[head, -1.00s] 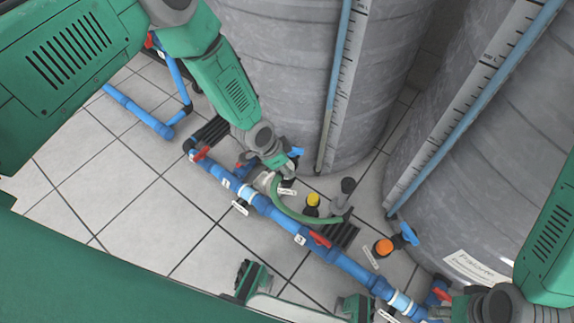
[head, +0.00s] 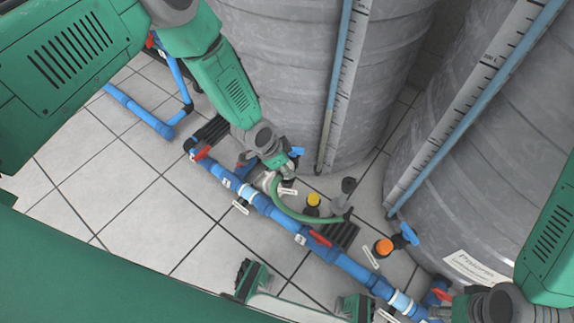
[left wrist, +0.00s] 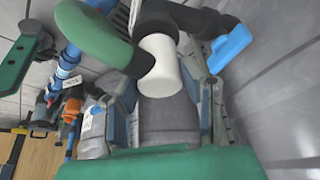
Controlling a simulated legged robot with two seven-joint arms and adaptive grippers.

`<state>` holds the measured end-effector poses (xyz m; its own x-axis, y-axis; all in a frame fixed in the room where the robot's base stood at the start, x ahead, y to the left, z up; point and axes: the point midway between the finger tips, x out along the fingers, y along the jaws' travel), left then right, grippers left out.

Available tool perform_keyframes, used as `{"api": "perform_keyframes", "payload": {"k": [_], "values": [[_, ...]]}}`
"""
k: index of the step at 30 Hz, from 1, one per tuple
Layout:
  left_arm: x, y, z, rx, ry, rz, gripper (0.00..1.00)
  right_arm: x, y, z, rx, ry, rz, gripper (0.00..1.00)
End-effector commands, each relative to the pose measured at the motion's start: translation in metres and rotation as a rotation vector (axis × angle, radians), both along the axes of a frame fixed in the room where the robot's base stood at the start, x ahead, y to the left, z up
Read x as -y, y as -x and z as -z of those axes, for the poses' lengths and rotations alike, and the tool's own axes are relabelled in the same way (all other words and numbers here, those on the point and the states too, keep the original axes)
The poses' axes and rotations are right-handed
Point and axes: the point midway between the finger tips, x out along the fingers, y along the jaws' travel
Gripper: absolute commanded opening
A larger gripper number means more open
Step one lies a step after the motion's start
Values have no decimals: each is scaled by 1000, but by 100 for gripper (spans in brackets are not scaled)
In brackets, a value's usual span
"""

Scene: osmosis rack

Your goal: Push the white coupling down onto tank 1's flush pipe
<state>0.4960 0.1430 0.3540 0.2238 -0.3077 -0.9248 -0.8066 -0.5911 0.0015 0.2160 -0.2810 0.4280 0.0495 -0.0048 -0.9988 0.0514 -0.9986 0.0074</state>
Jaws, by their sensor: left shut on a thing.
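My left gripper (head: 278,170) is low beside the grey tank on the left. In the left wrist view, the white coupling (left wrist: 160,66) is a short white cylinder between the shut fingers, joined to black fittings. A green hose (head: 294,213) with a dark far end (head: 343,215) curves right from the gripper; its near end also shows in the left wrist view (left wrist: 90,32). A grey cylinder (left wrist: 168,125) lies in line with the coupling; I cannot tell whether the two touch. My right gripper (head: 300,295) is low in the head view, fingers spread and empty.
A blue pipe line (head: 284,220) with red valve handles runs diagonally across the tiled floor. A yellow cap (head: 313,199), an orange cap (head: 384,246) and an upright dark pipe (head: 348,186) stand near it. Two large grey tanks fill the back. Clear tiles lie left.

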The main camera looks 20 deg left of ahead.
Motion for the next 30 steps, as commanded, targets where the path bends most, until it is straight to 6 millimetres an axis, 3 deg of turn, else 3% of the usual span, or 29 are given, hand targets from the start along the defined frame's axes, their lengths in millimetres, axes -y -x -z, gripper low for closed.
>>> {"api": "perform_keyframes", "payload": {"k": [28,29,30], "values": [[0,0,8,0,0,0,8,0,0,6,0,0,0,40],[0,0,7,0,0,0,44,0,0,5,0,0,0,40],[0,0,7,0,0,0,58,0,0,5,0,0,0,40]]}}
